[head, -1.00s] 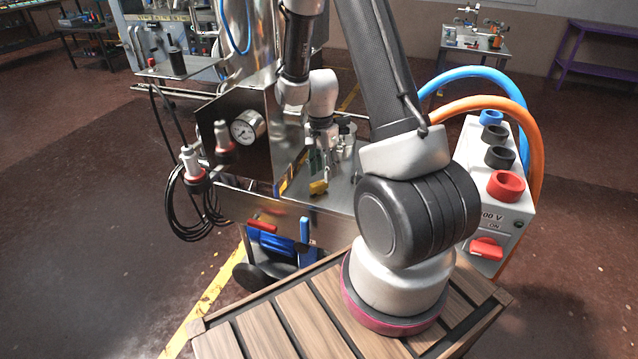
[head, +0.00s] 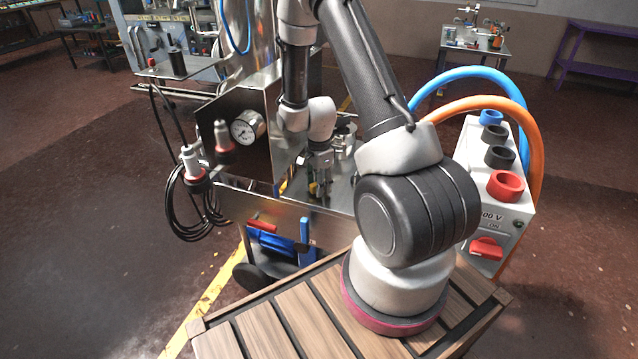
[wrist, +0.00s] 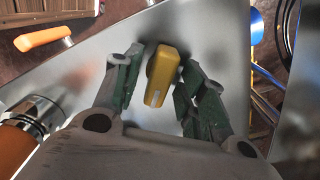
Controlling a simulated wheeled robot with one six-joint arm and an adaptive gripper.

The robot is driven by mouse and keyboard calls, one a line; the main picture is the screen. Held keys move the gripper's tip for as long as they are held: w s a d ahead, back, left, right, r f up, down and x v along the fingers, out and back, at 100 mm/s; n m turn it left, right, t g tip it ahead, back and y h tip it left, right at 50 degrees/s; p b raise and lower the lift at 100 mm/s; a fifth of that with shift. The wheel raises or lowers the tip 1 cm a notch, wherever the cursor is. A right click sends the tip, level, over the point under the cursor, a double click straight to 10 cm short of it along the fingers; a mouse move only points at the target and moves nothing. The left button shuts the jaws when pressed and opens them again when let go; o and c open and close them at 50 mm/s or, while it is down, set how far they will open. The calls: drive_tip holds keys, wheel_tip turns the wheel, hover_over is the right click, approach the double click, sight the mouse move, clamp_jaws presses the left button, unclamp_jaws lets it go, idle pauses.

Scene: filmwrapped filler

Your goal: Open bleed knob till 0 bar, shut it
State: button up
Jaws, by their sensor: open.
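The yellow bleed knob (wrist: 163,72) stands out from a bare metal plate in the wrist view. My gripper (wrist: 160,88) is open, with one green-padded finger on each side of the knob. Gaps show between the knob and both fingers, so it is not clamped. In the head view my gripper (head: 319,186) covers most of the knob, leaving a little yellow (head: 312,188) visible. The round white pressure gauge (head: 247,127) sits on the panel left of my gripper. Its needle is too small to read surely.
An orange handle (wrist: 42,38) and a metal fitting with an orange part (wrist: 30,118) lie left of my gripper in the wrist view. Red-and-grey connectors with black cable (head: 194,165) hang left of the panel. A white switch box (head: 488,215) with hoses stands right.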

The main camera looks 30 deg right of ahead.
drive_tip(key=shift+c, duration=0.5)
clamp_jaws()
drive_tip(key=shift+n, duration=0.4)
drive_tip(key=n, duration=0.2)
drive_tip(key=shift+n, duration=0.4)
drive_tip(key=n, duration=0.4)
drive_tip(key=shift+n, duration=0.3)
drive_tip(key=n, duration=0.4)
drive_tip(key=shift+n, duration=2.1)
